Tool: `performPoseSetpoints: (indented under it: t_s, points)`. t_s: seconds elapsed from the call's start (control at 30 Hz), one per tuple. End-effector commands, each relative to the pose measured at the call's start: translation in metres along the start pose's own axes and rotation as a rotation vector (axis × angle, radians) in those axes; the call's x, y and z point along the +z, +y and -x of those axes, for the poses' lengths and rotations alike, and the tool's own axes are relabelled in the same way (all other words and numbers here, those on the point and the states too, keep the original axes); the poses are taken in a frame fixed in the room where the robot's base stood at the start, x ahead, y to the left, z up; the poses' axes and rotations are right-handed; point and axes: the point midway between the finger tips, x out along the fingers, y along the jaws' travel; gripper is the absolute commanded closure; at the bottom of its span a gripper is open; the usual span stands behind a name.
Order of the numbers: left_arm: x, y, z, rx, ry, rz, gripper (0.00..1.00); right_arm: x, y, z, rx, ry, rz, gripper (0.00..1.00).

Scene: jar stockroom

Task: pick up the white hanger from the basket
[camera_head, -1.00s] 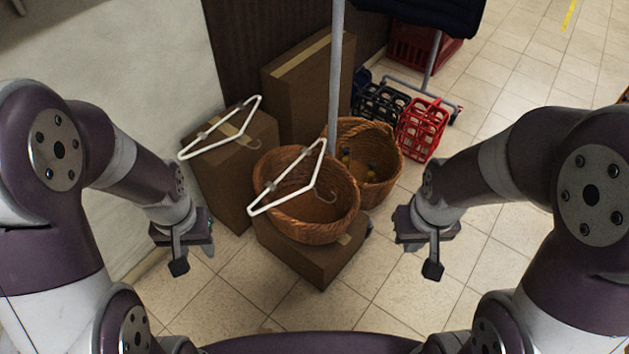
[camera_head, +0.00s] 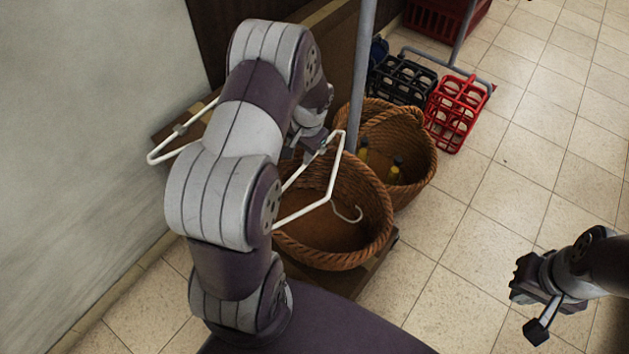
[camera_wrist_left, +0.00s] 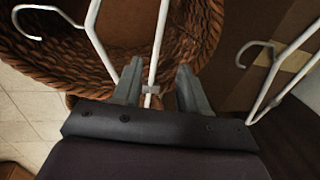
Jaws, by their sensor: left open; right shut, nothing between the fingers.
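The white hanger (camera_head: 303,213) lies across the rim of the wicker basket (camera_head: 372,193), its hook hanging over the basket's inside. My left arm covers part of it. My left gripper (camera_head: 314,143) is at the hanger's far side. In the left wrist view my left gripper (camera_wrist_left: 158,84) is open, with one bar of the hanger (camera_wrist_left: 157,48) running between its two fingers. The fingers are not closed on it. The basket's woven rim (camera_wrist_left: 70,75) lies beyond them. My right gripper (camera_head: 540,318) is shut and empty, low at the right, away from the basket.
A second white hanger (camera_head: 165,154) lies on the cardboard box at left, partly hidden by my arm. Another basket (camera_head: 425,150) with bottles stands behind. A grey pole (camera_head: 363,70), a black crate (camera_head: 400,80) and a red crate (camera_head: 455,110) are further back. Floor at right is clear.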

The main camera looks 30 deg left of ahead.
Motion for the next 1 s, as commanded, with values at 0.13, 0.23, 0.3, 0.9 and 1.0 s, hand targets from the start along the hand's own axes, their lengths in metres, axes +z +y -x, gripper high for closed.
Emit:
performPoseSetpoints:
  t_s: [0.13, 0.23, 0.3, 0.9, 1.0]
  points:
    - [0.001, 0.002, -0.04, 0.001, -0.002, -0.001, 0.57, 0.002, 0.0, -0.019, 0.0, -0.001, 0.0, 1.0]
    - [0.001, 0.002, -0.051, 0.001, 0.0, 0.0, 0.57, 0.003, 0.0, -0.024, 0.0, -0.001, 0.0, 1.0]
    - [0.002, 0.003, -0.06, 0.001, -0.001, 0.0, 0.57, 0.004, 0.0, -0.029, 0.0, 0.0, 0.0, 1.0]
    - [0.003, 0.004, -0.095, 0.0, 0.001, 0.001, 1.0, 0.005, 0.0, -0.046, 0.0, 0.0, 0.0, 1.0]
    - [0.003, 0.004, -0.095, 0.0, 0.001, 0.001, 1.0, 0.005, 0.0, -0.046, 0.0, 0.0, 0.0, 1.0]
